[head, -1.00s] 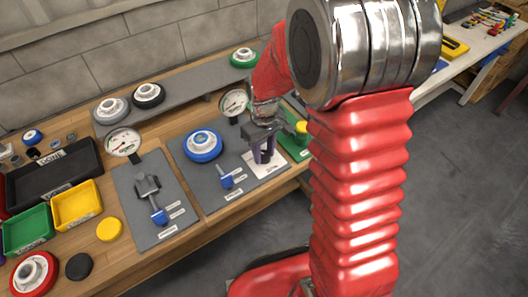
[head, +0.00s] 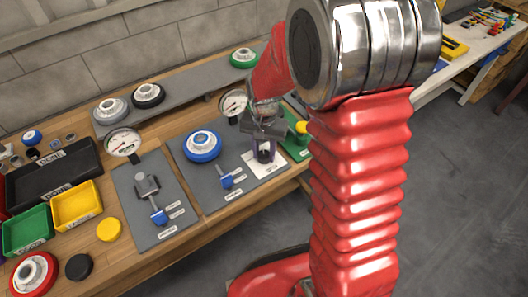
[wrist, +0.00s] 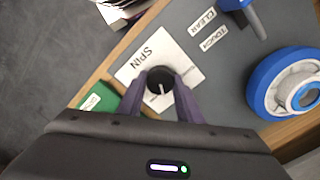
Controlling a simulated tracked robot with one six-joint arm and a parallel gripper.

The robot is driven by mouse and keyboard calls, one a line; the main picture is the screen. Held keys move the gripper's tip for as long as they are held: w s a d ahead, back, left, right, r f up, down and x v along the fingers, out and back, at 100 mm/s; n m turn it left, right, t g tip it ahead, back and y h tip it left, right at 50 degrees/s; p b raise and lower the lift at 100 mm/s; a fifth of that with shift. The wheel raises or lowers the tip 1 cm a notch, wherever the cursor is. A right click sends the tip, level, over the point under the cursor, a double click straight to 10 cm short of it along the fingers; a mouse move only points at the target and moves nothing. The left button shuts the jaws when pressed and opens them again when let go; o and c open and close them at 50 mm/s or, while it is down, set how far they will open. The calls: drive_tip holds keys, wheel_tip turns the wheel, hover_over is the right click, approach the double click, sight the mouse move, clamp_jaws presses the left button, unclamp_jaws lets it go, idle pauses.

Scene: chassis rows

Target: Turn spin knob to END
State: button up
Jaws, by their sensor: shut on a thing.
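The spin knob (wrist: 159,84) is a round black knob with a white pointer line, on a white card printed SPIN (wrist: 136,62). In the wrist view its pointer aims toward the bottom of the picture, toward my gripper body. My gripper (wrist: 159,97) has its two purple fingers on either side of the knob, shut on it. In the head view my gripper (head: 264,155) stands over the white card (head: 262,168) at the right of the grey panel, and the fingers partly hide the knob. I cannot read an END mark on the card.
A blue round wheel (head: 202,146) and a small blue-handled lever (head: 227,181) stand left of the knob on the same panel. A gauge (head: 233,103) stands behind. A green panel (head: 297,146) with a yellow part lies at right. The bench edge is close in front.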

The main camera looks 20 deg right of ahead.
sight(264, 154)
drive_tip(key=m, duration=0.6)
drive_tip(key=shift+m, duration=0.4)
drive_tip(key=o, duration=1)
drive_tip(key=shift+o, duration=0.2)
drive_tip(key=shift+r, duration=0.1)
wheel_tip(264, 154, up, 14)
drive_tip(key=shift+f, duration=0.2)
idle(0.5)
